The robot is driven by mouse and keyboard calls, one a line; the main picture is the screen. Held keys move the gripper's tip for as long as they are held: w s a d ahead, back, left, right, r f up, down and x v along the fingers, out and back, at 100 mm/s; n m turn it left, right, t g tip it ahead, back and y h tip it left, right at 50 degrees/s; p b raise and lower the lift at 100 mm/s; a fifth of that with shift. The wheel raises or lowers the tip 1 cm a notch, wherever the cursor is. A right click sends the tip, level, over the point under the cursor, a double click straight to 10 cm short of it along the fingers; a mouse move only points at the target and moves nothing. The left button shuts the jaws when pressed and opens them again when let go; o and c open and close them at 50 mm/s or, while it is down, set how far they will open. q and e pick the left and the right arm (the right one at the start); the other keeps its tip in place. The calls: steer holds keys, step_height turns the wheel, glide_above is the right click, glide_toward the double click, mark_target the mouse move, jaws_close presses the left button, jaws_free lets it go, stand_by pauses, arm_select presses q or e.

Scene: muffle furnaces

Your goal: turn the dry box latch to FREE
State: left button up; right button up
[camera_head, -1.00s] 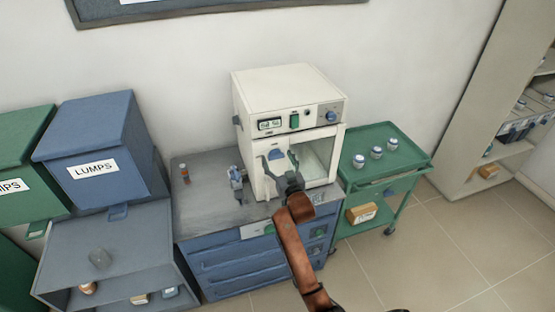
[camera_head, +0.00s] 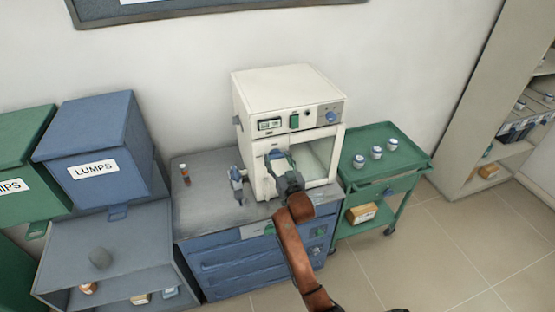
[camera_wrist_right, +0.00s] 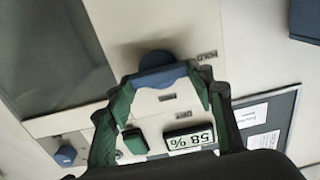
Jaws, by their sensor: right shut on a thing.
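The dry box (camera_head: 292,88) is a cream cabinet with a glass-fronted chamber, standing on a grey-topped blue bench. Its blue latch (camera_wrist_right: 157,59) shows in the right wrist view as a round hub with a bar. In the head view the latch (camera_head: 276,154) is partly hidden by my right gripper (camera_head: 280,163). In the right wrist view, the green fingers of my right gripper (camera_wrist_right: 163,77) are shut on the bar from both sides. My left gripper is not in view.
A pipette-like tool (camera_head: 236,182) and a small orange-brown bottle (camera_head: 185,174) stand on the bench left of the box. A green cart (camera_head: 408,160) with several small jars stands on the right. A blue LUMPS bin (camera_head: 90,135) stands at left.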

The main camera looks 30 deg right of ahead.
steer(key=shift+r+m+p, duration=0.2)
steer(key=shift+m+p, duration=0.7)
steer(key=shift+p, duration=0.15)
steer(key=m+p, duration=0.4)
steer(key=shift+d, duration=0.1)
steer(key=m+p, duration=0.2)
steer(key=m, duration=0.1)
steer(key=shift+d+p, duration=0.1)
steer(key=shift+p, duration=0.25)
steer(key=m+p, duration=0.4)
steer(key=m, duration=0.1)
steer(key=shift+d+f+m, duration=0.1)
steer(key=shift+f+m, duration=0.1)
steer(key=shift+m, duration=0.1)
steer(key=shift+f+m+p, duration=0.15)
steer(key=shift+m+p, duration=0.65)
steer(key=shift+m, duration=0.8)
steer(key=shift+s+f+m, duration=0.1)
steer(key=shift+m, duration=0.2)
steer(key=o, duration=1.2)
steer(key=shift+c, duration=0.2)
